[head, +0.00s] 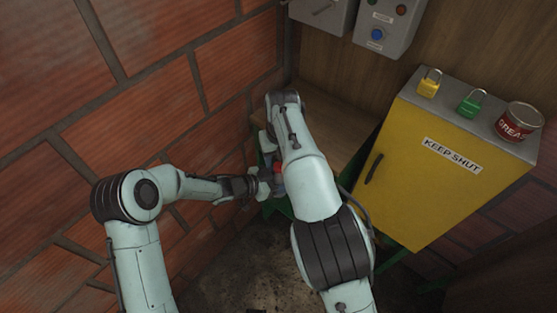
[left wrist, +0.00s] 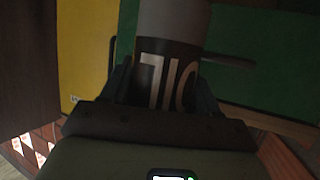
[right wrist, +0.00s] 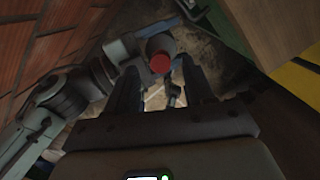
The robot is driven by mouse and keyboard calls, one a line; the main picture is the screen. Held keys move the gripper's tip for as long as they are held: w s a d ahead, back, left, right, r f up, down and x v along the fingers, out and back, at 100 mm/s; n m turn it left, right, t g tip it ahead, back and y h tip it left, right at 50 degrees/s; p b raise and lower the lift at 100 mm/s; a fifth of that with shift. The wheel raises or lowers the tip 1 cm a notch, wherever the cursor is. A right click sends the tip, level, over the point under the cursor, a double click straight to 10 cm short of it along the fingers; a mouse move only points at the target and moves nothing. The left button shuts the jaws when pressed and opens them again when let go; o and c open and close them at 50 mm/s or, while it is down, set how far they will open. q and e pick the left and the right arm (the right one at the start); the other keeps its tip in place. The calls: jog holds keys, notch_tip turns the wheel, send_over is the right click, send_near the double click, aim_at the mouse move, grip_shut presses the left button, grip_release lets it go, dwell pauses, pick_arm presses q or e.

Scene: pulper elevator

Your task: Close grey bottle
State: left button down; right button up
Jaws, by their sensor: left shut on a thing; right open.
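The grey bottle (left wrist: 172,18) has a dark band with pale letters that seem to read OIL. My left gripper (left wrist: 165,82) is shut around it. In the right wrist view a red cap (right wrist: 160,62) shows at the end of the bottle (right wrist: 158,44); I cannot tell how tightly it sits. My right gripper (right wrist: 160,72) is open, its fingers on either side of the cap in the picture; contact is not clear. In the head view a bit of the red cap (head: 278,168) shows beside my right arm, which hides most of the bottle.
A brick wall (head: 60,60) stands close on the left. A wooden bench top (head: 340,125) lies behind my right arm. A yellow cabinet (head: 430,190) at right carries a yellow padlock (head: 428,87), a green padlock (head: 471,104) and a grease tin (head: 520,121). Grey control boxes (head: 392,25) hang behind.

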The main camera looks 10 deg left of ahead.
jog(key=shift+r, duration=0.9)
jog(key=shift+c, duration=0.4)
